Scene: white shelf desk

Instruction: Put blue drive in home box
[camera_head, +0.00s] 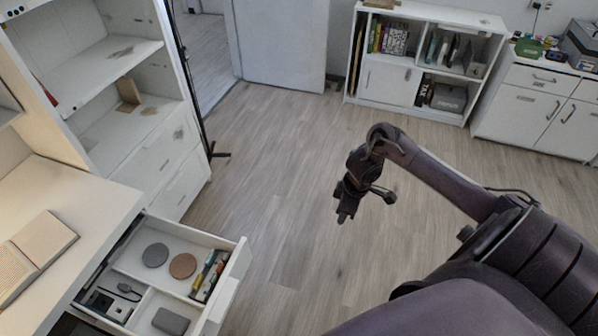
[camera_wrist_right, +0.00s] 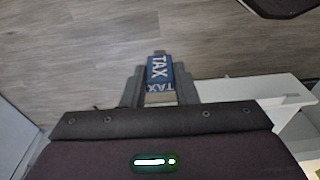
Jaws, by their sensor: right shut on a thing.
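My right gripper (camera_head: 345,207) hangs over the open floor in the middle of the head view, right of the open drawer. In the head view the drive cannot be made out at the dark gripper. No box marked home can be made out. My left gripper is not in view.
An open white drawer (camera_head: 232,285) at lower left holds a grey disc (camera_head: 155,255), a brown disc (camera_head: 183,266), pens and small devices. Low white cabinets (camera_head: 392,82) stand at the back. The middle floor is clear.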

